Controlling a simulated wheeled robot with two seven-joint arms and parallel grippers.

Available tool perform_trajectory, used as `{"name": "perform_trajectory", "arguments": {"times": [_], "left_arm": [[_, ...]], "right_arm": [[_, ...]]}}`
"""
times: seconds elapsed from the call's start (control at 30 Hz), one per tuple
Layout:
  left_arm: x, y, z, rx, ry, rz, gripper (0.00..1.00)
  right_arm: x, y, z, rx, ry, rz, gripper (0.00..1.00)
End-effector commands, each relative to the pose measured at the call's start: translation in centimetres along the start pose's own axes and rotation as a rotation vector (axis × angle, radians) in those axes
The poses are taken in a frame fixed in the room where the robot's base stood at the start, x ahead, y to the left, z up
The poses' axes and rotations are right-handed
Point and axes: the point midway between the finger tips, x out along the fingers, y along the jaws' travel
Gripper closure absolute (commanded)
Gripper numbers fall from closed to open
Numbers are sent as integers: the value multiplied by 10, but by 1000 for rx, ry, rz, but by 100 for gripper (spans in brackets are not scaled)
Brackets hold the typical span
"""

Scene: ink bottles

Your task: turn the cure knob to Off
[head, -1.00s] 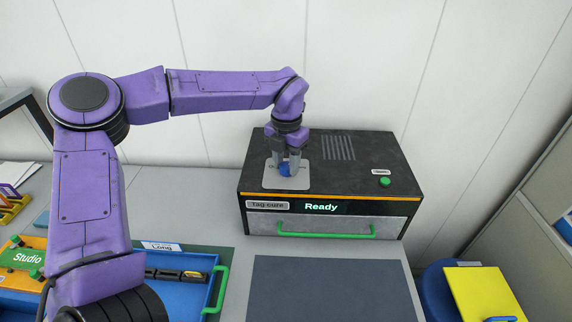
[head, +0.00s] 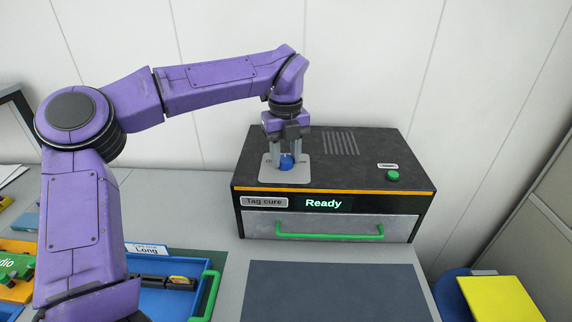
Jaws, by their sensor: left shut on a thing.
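The black cure box (head: 390,155) stands on the counter, with a "Tag cure" label and a screen (head: 324,204) reading "Ready". The blue cure knob (head: 287,162) sits on a pale plate (head: 270,178) on the box's top left. My left gripper (head: 285,154) points down over the plate, its grey fingers on either side of the knob and shut on it. The fingers hide part of the knob and the plate's markings, so I cannot tell its setting. My right gripper is not in view.
A green button (head: 393,175) is on the box's top right, and a drawer with a green handle (head: 330,235) is in its front. A dark mat (head: 335,290) lies in front. A blue tray (head: 165,300) is at the lower left. A yellow item (head: 500,298) is at the right.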

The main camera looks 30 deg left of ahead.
Motion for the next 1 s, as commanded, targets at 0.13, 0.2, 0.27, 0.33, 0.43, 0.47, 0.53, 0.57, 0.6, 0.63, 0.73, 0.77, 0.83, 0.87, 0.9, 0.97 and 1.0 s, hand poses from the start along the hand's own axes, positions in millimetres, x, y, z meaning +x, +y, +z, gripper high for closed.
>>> {"name": "perform_trajectory", "arguments": {"times": [0.13, 0.2, 0.27, 0.33, 0.43, 0.47, 0.53, 0.57, 0.6, 0.63, 0.73, 0.77, 0.83, 0.87, 0.9, 0.97, 1.0], "left_arm": [[5, 0, 2, -138, -7, -5, 91], [5, 0, 2, -205, -7, -5, 91], [6, 0, 2, -262, -8, -5, 91], [5, 0, 2, -328, -8, -6, 91], [5, 0, 2, -424, -8, -7, 91], [5, 0, 2, -452, -8, -7, 91], [5, 0, 2, -518, -7, -7, 91], [6, 0, 2, -546, -7, -6, 91], [5, 0, 2, -583, -6, -6, 91], [5, 0, 2, -608, -7, -6, 91], [5, 1, 2, -694, -7, -7, 91], [4, 1, 2, -717, -7, -6, 91], [4, 1, 2, -769, -7, -6, 91], [4, 1, 2, -790, -6, -6, 91], [4, 1, 2, -815, -6, -5, 91], [3, 1, 2, -852, -5, -6, 91], [3, 1, 2, -872, -5, -5, 91]], "right_arm": [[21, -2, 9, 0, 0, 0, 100], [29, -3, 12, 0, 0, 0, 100], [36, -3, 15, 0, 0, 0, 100], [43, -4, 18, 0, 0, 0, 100], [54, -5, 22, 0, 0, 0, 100], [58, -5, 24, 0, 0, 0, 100], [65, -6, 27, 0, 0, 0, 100], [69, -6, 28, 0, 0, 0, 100], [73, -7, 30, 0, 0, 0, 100], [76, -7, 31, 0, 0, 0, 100], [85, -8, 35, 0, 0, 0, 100], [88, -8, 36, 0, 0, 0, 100], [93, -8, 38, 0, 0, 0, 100], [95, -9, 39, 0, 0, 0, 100], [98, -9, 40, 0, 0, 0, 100], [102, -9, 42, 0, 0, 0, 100], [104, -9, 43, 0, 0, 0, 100]]}}
